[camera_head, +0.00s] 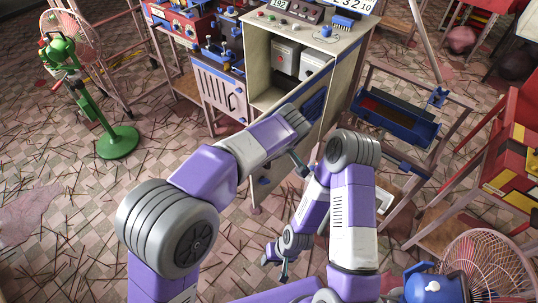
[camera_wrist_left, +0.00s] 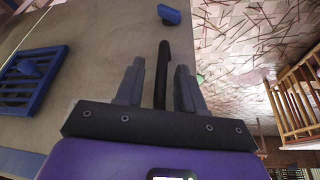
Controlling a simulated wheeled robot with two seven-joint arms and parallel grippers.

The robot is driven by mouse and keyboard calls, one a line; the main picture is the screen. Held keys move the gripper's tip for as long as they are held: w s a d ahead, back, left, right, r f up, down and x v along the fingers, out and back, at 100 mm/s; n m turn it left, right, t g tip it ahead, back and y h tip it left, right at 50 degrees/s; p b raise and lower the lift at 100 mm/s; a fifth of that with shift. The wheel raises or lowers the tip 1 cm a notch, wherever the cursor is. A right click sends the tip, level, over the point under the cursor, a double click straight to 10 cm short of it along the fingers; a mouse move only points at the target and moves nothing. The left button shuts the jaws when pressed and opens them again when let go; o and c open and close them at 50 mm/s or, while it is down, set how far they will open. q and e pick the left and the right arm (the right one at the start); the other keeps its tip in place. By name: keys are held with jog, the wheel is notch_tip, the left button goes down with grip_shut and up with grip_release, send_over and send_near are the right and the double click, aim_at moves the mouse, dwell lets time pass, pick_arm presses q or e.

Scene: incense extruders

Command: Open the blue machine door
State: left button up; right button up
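The tall beige machine (camera_head: 257,60) with blue trim stands at the top centre of the head view. The handle is in front of a beige panel (camera_wrist_left: 95,25) with a blue grille (camera_wrist_left: 35,75) and a blue knob (camera_wrist_left: 169,14). My right gripper (camera_head: 276,262) hangs low in the head view, fingers apart and empty.
A green fan (camera_head: 118,142) stands on the left floor. A blue tray (camera_head: 397,118) on a metal frame is right of the machine. The tiled floor at left is littered with sticks.

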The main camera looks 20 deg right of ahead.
pick_arm(q)
jog(key=shift+r, duration=0.1)
jog(key=p+v, duration=0.2)
jog(key=v, duration=0.5)
jog(key=shift+s+r, duration=0.2)
jog(key=shift+f, duration=0.1)
